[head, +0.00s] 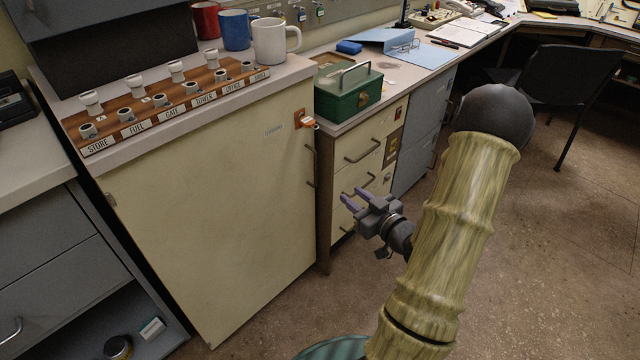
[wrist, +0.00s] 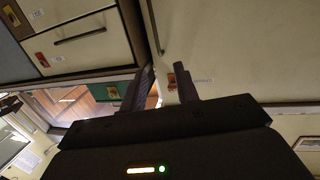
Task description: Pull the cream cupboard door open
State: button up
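The cream cupboard door (head: 215,215) is the large front panel below the key-switch counter. It looks shut. Its thin vertical bar handle (head: 311,166) is at the upper right edge, below an orange tag (head: 305,119). My gripper (head: 354,197) is right of the handle and a little lower, apart from it, in front of the drawers. Its two fingers are spread with nothing between them. In the wrist view the door (wrist: 245,50) fills the upper right, and the handle (wrist: 153,28) lies beyond the open fingers (wrist: 165,78).
A drawer unit with cream fronts (head: 372,134) adjoins the cupboard on the right; its bar handles stick out near my gripper. A green cash box (head: 348,93) and mugs (head: 270,42) stand above. Bare floor (head: 285,310) lies in front of the door.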

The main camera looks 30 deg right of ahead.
jog(key=shift+s+d+f+t+b, duration=0.4)
jog(key=shift+s+f+t, duration=0.1)
jog(key=shift+s+t, duration=0.1)
jog(key=shift+w, duration=0.2)
jog(key=w+a+b, duration=0.2)
jog(key=w+b, duration=0.1)
jog(key=w, duration=1.4)
jog(key=shift+a, duration=0.3)
grip_shut()
